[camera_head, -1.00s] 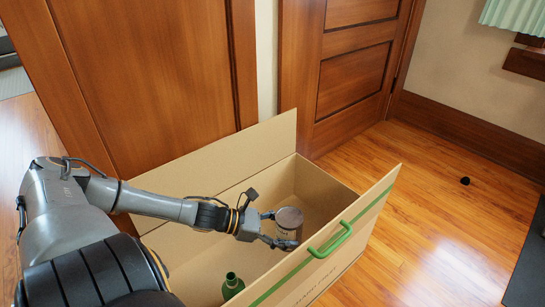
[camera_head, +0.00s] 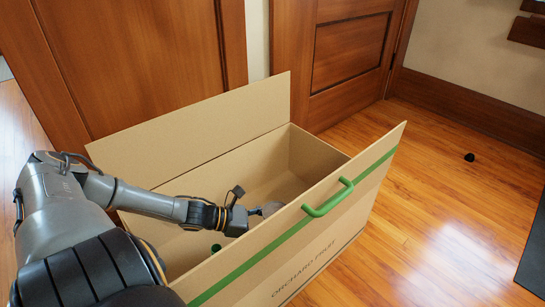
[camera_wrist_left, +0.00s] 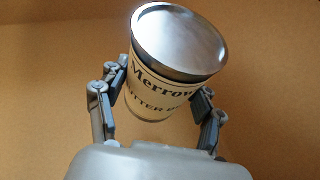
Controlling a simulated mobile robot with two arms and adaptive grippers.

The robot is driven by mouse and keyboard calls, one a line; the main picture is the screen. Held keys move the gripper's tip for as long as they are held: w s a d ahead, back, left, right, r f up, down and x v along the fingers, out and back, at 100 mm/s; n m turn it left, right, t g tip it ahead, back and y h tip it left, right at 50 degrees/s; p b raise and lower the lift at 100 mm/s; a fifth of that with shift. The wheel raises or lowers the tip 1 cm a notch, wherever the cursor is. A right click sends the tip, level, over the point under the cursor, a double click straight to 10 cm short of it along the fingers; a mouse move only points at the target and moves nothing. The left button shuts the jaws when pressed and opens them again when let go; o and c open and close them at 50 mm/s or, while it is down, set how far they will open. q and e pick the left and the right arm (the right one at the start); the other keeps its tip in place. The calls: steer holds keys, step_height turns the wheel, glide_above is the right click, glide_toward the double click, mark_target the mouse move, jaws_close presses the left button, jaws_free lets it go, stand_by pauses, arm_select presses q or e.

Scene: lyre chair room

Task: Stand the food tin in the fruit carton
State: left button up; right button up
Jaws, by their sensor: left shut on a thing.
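The food tin is a cream-labelled can with a shiny metal end, seen large in the left wrist view (camera_wrist_left: 160,82). In the head view only a small part of the tin (camera_head: 272,208) shows above the carton's near wall. My left gripper (camera_head: 262,211) is shut on the tin, one finger on each side, inside the fruit carton. The fruit carton (camera_head: 330,222) is a big open cardboard box with a green stripe. I cannot tell whether the tin touches the carton floor. My right gripper is not in view.
A green handle (camera_head: 328,198) sits on the near wall. Wooden doors stand behind. A small dark object (camera_head: 469,157) lies on the open wood floor at right.

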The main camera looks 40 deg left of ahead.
arm_select(q)
step_height(320, 180, down, 4)
steer(key=b, duration=0.3)
steer(key=shift+r, duration=0.25)
steer(key=shift+f, duration=0.6)
steer(key=o, duration=1.1)
steer(key=shift+o, duration=0.2)
steer(key=shift+r, duration=0.1)
